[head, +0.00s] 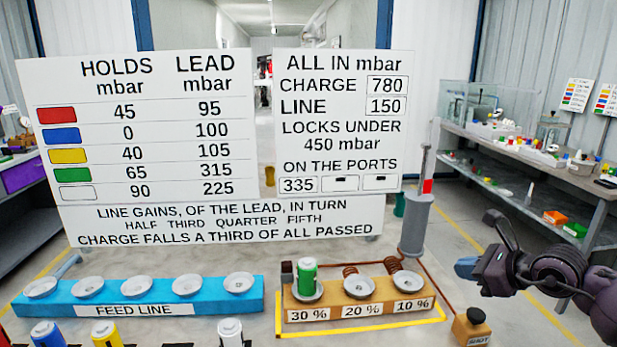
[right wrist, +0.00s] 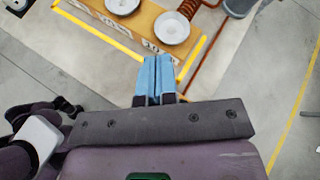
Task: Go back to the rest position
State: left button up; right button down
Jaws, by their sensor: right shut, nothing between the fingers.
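My right gripper (head: 467,268) is at the right of the head view, in the air right of the tan port block (head: 350,312). Its blue fingers are together and empty; they also show side by side in the right wrist view (right wrist: 157,78), in front of the block's 10% end. A green cylinder (head: 307,274) stands upright on the 30% port. The 20% (head: 359,287) and 10% (head: 408,284) ports have empty white dishes. My left gripper does not show.
A blue feed line block (head: 140,310) with several empty dishes stands at left. Blue (head: 46,334), yellow (head: 105,333) and white (head: 230,332) cylinders are along the bottom edge. A signboard (head: 225,145) stands behind. Shelves line both sides.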

jog(key=a+r+m+t+y, duration=0.2)
jog(key=a+r+m+y, duration=0.1)
jog(key=a+m+y, duration=0.15)
jog(key=s+f+m+t+h, duration=0.1)
jog(key=s+f+m+h, duration=0.4)
jog(key=m, duration=0.6)
jog(key=s+d+f+m+t+h, duration=0.1)
jog(key=s+f+m+t, duration=0.1)
jog(key=f+m, duration=0.7)
jog(key=s+f+m+t+h, duration=0.1)
jog(key=s+f+m+h, duration=0.3)
jog(key=m, duration=0.8)
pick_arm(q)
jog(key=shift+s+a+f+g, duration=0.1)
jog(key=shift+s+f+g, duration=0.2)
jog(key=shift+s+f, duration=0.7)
pick_arm(e)
jog(key=s+a+f+m+g+h, duration=0.1)
jog(key=s+f+m+g, duration=0.3)
jog(key=s+f+m, duration=0.4)
jog(key=s+f, duration=0.7)
jog(key=s, duration=0.4)
jog(key=shift+s+a+f+g, duration=0.2)
jog(key=shift+a+f+g, duration=0.1)
jog(key=shift+f, duration=0.05)
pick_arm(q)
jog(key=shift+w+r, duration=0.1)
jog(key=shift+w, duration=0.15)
pick_arm(e)
jog(key=shift+h, duration=0.25)
